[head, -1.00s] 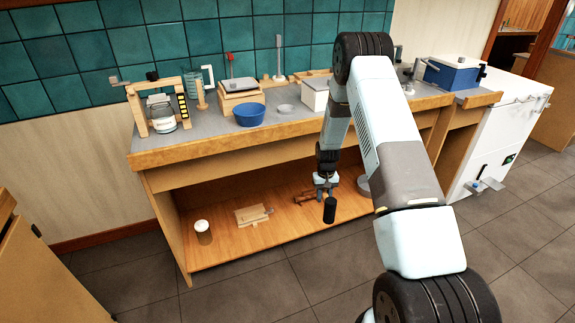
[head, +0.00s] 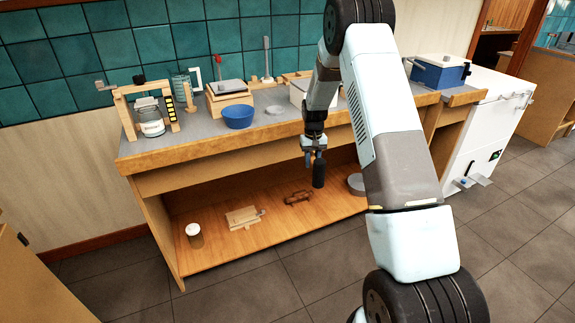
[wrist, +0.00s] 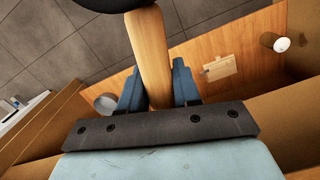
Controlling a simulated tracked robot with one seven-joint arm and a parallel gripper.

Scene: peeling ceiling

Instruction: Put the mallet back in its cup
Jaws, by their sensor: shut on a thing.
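My gripper (head: 313,152) is shut on the mallet. In the head view the mallet's black head (head: 318,172) hangs below it, in front of the bench's open lower shelf. In the wrist view the wooden handle (wrist: 150,60) lies between the blue fingers (wrist: 158,88), and part of the black head shows at the top edge. A round container with a white top (head: 194,236) stands on the shelf at left, also in the wrist view (wrist: 275,42). A clear beaker (head: 182,88) stands at the back of the benchtop. I cannot tell which is the mallet's cup.
The lower shelf (head: 265,222) also holds a wooden block piece (head: 242,217), a small brown object (head: 298,197) and a grey round thing (head: 357,184). The benchtop edge (head: 215,144) overhangs the shelf. A blue bowl (head: 238,116) and a glass jar (head: 151,122) stand on top.

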